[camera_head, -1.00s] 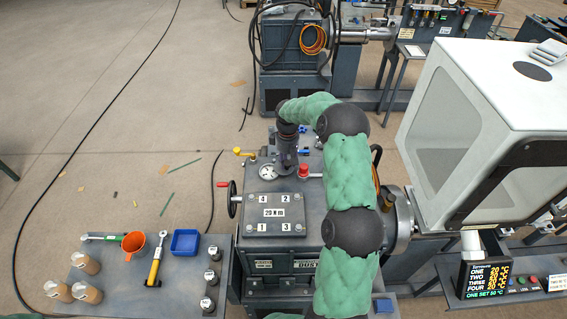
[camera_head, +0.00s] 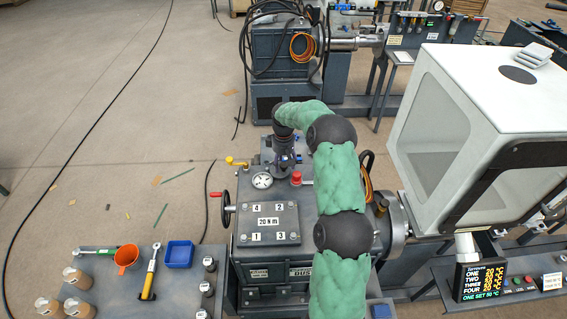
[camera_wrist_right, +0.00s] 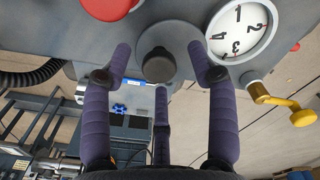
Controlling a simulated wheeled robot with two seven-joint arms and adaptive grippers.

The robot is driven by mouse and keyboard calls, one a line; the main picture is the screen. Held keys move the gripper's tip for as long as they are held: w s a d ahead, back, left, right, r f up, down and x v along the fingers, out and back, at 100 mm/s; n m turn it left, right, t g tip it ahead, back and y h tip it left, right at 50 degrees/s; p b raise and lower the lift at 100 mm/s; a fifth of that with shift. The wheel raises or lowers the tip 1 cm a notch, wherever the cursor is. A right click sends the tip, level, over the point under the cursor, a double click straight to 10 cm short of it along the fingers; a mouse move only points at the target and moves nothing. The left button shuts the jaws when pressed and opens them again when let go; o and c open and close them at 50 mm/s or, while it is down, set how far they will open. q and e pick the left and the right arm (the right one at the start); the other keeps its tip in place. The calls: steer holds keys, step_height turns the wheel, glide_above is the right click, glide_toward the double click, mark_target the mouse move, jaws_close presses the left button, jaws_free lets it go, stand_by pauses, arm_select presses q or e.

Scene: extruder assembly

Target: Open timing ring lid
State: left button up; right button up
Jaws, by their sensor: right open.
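A dark grey round cap (camera_wrist_right: 158,65) on a wider grey disc shows in the right wrist view; it may be the timing ring lid, but no label confirms this. My right gripper (camera_head: 285,161) is over the back of the grey machine top in the head view, where it hides the cap. In the right wrist view the purple fingers of my right gripper (camera_wrist_right: 160,50) are spread wide and empty, on either side of the cap with a third finger below it. Whether any finger touches the cap is unclear. My left gripper is not in view.
A dial gauge (camera_head: 262,180), a red button (camera_head: 296,178) and a yellow handle (camera_head: 236,162) stand close by. A side table holds a blue tray (camera_head: 179,254), an orange funnel (camera_head: 126,256) and a torque wrench (camera_head: 149,275).

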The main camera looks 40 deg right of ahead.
steer(key=shift+r, duration=0.1)
steer(key=shift+r+p, duration=1.9)
steer(key=shift+r, duration=1.55)
step_height(320, 180, up, 12)
